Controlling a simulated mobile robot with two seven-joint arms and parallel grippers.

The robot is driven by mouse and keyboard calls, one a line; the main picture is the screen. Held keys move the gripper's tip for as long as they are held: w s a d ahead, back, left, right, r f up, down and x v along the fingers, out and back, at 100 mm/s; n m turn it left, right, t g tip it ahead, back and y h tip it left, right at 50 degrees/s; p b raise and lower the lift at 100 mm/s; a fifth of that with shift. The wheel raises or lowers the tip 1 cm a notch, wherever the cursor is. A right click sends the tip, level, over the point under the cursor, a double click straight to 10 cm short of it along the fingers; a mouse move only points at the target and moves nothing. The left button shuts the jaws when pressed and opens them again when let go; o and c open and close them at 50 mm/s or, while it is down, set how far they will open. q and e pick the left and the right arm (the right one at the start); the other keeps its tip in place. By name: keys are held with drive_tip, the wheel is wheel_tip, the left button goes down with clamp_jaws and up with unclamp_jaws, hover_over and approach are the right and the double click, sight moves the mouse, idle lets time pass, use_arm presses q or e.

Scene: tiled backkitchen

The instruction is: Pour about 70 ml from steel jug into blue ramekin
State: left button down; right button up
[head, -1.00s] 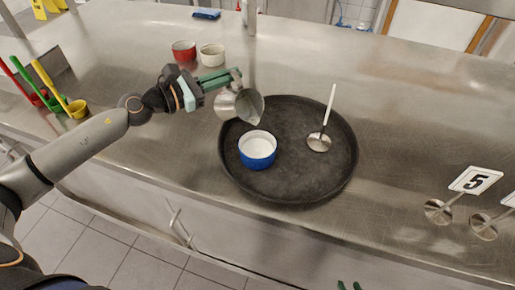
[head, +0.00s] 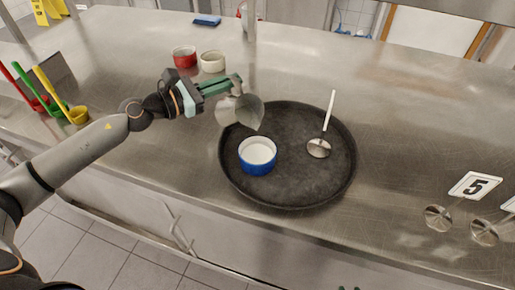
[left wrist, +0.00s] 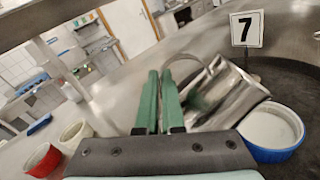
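The steel jug (head: 238,110) is held tilted above the left part of the round dark tray (head: 310,188), its lip pointing down toward the blue ramekin (head: 257,160). My left gripper (head: 234,84) is shut on the jug's handle; the jug (left wrist: 232,95) also shows in the left wrist view. The ramekin stands upright on the tray, just below and beside the lip, and looks white inside; I cannot tell its level. It also shows in the left wrist view (left wrist: 272,153). No stream is visible. Two tips of my right gripper (head: 349,288) barely show, apart, at the bottom edge.
Red (head: 184,56) and cream (head: 212,61) ramekins stand behind the gripper. Coloured scoops (head: 78,114) stand at left. A number 5 card (head: 475,185) and metal discs are at right.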

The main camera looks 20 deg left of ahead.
use_arm(q)
drive_tip(key=n, duration=0.1)
drive_tip(key=w+a+f+n+b, duration=0.1)
drive_tip(key=shift+f+n, duration=0.15)
drive_tip(key=shift+n, duration=0.25)
drive_tip(key=w+a+f+n+b, duration=0.3)
drive_tip(key=a+f+n, duration=0.1)
drive_tip(key=n, duration=0.3)
drive_tip(key=shift+f+h, duration=0.4)
drive_tip(key=shift+f, duration=0.1)
